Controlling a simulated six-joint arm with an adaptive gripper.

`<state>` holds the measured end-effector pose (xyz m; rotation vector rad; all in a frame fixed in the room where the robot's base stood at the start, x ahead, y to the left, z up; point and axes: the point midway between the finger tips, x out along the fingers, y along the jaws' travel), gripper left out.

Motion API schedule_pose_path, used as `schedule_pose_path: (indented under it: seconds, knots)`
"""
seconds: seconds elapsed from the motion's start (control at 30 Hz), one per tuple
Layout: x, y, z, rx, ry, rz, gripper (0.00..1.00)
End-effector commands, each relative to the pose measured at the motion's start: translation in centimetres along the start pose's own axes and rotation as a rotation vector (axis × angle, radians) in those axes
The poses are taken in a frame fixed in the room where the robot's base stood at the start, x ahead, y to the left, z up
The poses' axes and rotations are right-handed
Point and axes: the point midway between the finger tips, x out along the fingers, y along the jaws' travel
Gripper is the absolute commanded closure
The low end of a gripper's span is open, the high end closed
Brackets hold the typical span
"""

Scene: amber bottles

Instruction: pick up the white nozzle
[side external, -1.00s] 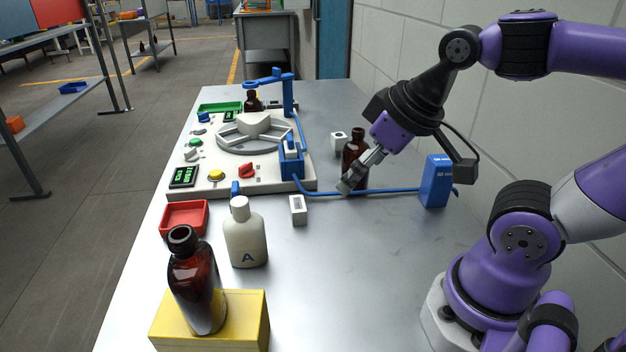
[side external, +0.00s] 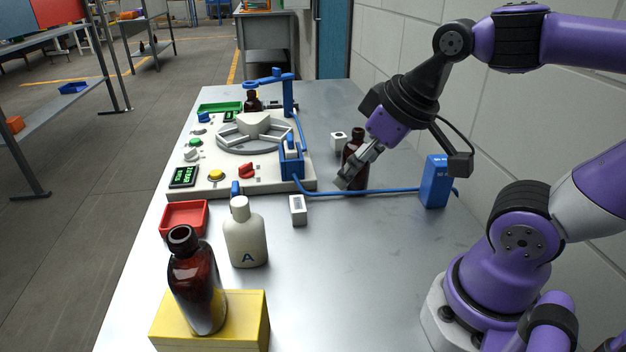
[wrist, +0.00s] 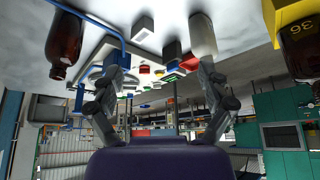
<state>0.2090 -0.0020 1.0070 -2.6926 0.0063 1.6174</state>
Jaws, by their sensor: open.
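I cannot pick out a clear white nozzle. Small white pieces in the side view are a block with a dark top (side external: 339,140) beyond my gripper, a box with a dark face (side external: 298,209) on the bare table, and the cap (side external: 239,208) of white bottle A (side external: 246,241). My gripper (side external: 343,182) points down and left above the table, in front of an amber bottle (side external: 354,148) that it partly hides. In the wrist view my gripper (wrist: 160,78) has its fingers wide apart with nothing held. A white box (wrist: 142,28) and the white bottle (wrist: 202,36) lie beyond the fingers.
A white control board (side external: 215,184) with a turntable stands to the left. A blue hose (side external: 375,191) runs to a blue box (side external: 437,181). An amber bottle (side external: 194,285) stands on a yellow block (side external: 245,325) at front. A red tray (side external: 185,217) is nearby.

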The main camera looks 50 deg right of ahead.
Motion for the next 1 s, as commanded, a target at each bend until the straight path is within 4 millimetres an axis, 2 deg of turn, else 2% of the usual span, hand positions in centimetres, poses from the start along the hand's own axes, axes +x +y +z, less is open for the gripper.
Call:
schedule_pose_path:
  seconds: [0.17,0.27,0.4,0.5,0.6,0.73,0.87,1.0]
  knots:
    - [0.5,2.6,-5.2,0.031,-0.027,0.022,0.11]
    - [1.7,5.6,-9.0,0.053,-0.046,0.035,0.11]
    - [4.7,11.5,-12.9,0.082,-0.067,0.049,0.11]
    - [7.4,16.6,-14.4,0.103,-0.079,0.056,0.11]
    - [10.1,21.6,-14.5,0.123,-0.088,0.063,0.11]
    - [13.0,26.8,-13.3,0.141,-0.095,0.066,0.11]
    - [14.6,29.6,-12.2,0.149,-0.097,0.069,0.11]
    - [16.2,30.5,-11.6,0.151,-0.098,0.068,0.11]
